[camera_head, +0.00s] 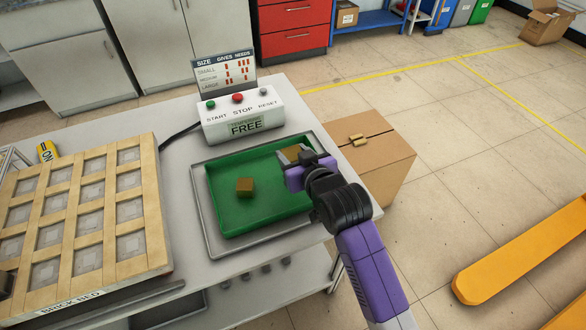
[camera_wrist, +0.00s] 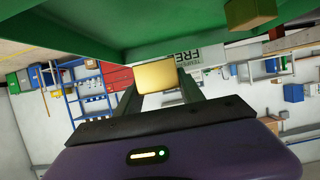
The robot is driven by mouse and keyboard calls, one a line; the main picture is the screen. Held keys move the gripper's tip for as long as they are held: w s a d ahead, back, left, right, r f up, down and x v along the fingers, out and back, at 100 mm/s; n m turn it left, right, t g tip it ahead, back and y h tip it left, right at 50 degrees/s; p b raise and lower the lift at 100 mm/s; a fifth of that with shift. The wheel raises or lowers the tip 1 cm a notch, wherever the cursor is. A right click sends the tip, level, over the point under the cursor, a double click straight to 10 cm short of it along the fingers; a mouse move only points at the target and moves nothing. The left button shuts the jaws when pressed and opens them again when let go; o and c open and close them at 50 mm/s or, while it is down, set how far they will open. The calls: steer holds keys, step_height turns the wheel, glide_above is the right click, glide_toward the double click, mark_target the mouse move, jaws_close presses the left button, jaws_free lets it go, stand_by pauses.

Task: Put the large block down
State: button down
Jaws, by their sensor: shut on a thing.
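My gripper (camera_head: 292,155) reaches in over the right part of the green tray (camera_head: 225,216) in the head view. In the wrist view it is shut on a tan block (camera_wrist: 157,77), held between its two fingertips. The arm and fingers mostly hide this block in the head view. I cannot tell whether it touches the tray floor. A second brown block (camera_head: 245,187) sits on the tray floor to the left, apart from my gripper. It also shows at the upper right of the wrist view (camera_wrist: 250,13).
The green tray lies in a grey metal pan (camera_head: 207,240) on the table. Behind it stands a control box (camera_head: 241,115) with buttons and a sign. A wooden brick bed (camera_head: 85,216) is at left.

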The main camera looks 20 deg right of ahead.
steer(key=shift+f, duration=2.55)
steer(key=shift+f, duration=0.1)
steer(key=c, duration=0.7)
jaws_free()
steer(key=shift+f+b, duration=0.2)
steer(key=shift+b, duration=0.1)
steer(key=shift+r, duration=0.25)
steer(key=v, duration=1.2)
steer(key=shift+f+p, duration=0.15)
steer(key=shift+p, duration=0.15)
steer(key=shift+s, duration=0.15)
